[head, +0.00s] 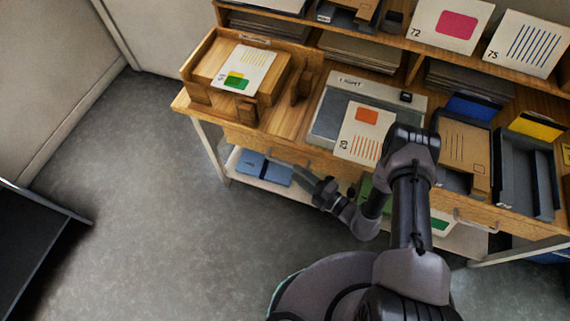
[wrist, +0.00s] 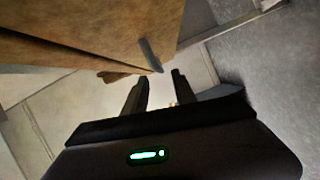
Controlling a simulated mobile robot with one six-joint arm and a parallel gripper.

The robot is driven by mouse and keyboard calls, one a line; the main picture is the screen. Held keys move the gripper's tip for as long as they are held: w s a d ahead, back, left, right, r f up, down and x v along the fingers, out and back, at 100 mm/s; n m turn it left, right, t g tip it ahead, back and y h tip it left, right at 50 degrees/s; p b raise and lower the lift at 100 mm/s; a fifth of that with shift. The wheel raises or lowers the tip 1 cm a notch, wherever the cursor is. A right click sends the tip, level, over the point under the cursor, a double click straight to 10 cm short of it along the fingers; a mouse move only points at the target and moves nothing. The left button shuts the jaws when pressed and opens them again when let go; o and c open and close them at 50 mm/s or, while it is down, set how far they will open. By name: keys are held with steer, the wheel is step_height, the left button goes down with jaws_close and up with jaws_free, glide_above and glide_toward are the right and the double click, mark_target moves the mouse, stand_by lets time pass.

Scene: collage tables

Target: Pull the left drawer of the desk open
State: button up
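The wooden desk (head: 285,122) stands across the head view. Its left drawer (head: 245,138) has its front about flush with the desk edge and looks closed. My gripper (head: 304,178) is in front of and below that drawer, near its right part. In the wrist view, the drawer's wooden front (wrist: 100,30) fills the upper left, with a grey metal handle (wrist: 150,55) on it. My gripper's two dark fingers (wrist: 160,84) are apart with nothing between them. The handle lies just ahead of the fingertips; contact cannot be made out.
The right drawer has a metal handle (head: 474,222). A wooden tray (head: 197,92), a grey scale-like box (head: 327,118) and dark trays (head: 513,177) stand on the desktop. A blue folder (head: 264,167) lies on the lower shelf.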

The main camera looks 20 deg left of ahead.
mark_target(285, 163)
steer(key=b+x, duration=0.1)
steer(key=x, duration=0.5)
steer(key=shift+w+a, duration=0.15)
steer(key=shift+a, duration=0.2)
jaws_close()
stand_by(1.0)
